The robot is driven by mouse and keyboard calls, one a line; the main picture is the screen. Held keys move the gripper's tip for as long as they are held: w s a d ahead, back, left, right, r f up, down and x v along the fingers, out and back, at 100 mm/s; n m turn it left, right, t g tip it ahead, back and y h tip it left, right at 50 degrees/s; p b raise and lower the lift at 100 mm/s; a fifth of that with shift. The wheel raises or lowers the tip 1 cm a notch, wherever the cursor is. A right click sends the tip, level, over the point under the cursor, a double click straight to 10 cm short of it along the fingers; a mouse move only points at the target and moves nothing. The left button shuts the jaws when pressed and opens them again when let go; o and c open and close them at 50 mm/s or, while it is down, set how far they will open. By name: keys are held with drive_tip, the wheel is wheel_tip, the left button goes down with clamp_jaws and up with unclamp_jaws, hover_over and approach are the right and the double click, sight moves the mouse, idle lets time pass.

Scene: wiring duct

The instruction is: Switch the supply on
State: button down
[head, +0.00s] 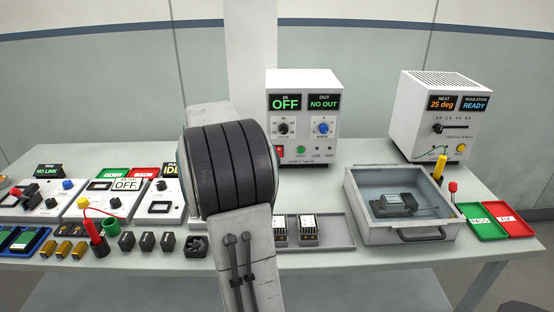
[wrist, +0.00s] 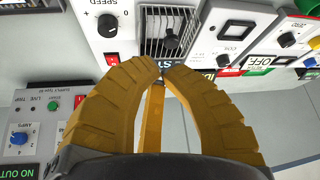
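The supply (head: 302,125) is a white box at the back middle of the bench in the head view. Its IN display (head: 286,103) reads OFF and its OUT display (head: 323,102) reads NO OUT. A red switch (head: 280,152) sits low on its front left, partly behind my arm, beside a green START button (head: 300,149). The supply is upside down at the left of the wrist view (wrist: 38,125), with the green button (wrist: 53,105) and a bit of red (wrist: 78,102) by my left finger. My gripper (wrist: 159,68) has its yellow fingertips together, nothing visible between them. My arm hides it in the head view.
A heater unit (head: 440,110) stands at right behind a grey tray (head: 365,215) holding a device. Green and red trays (head: 497,222) lie beside it. Test boxes (head: 110,195) and small parts crowd the left. A speed unit (wrist: 110,25) fills the wrist view's top.

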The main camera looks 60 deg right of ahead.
drive_tip(key=d+f, duration=0.1)
drive_tip(key=d, duration=0.3)
drive_tip(key=s+d+f+m+h, duration=0.1)
drive_tip(key=d+f, duration=0.1)
drive_tip(key=d, duration=0.3)
drive_tip(key=d+f+m, duration=0.1)
drive_tip(key=d+f, duration=0.1)
drive_tip(key=d, duration=0.3)
drive_tip(key=shift+s+d+h+b, duration=0.15)
drive_tip(key=shift+s+h+b, duration=0.1)
drive_tip(key=shift+h+b, duration=0.1)
drive_tip(key=s+d+f, duration=0.1)
drive_tip(key=d, duration=0.2)
drive_tip(key=s+d+f+m, duration=0.1)
drive_tip(key=s+d+f, duration=0.1)
drive_tip(key=d, duration=0.2)
drive_tip(key=s+d+f+m+g+h, duration=0.1)
drive_tip(key=d, duration=0.2)
drive_tip(key=shift+s+d+f, duration=0.25)
drive_tip(key=shift+d+f, duration=0.05)
drive_tip(key=shift+w+d, duration=0.1)
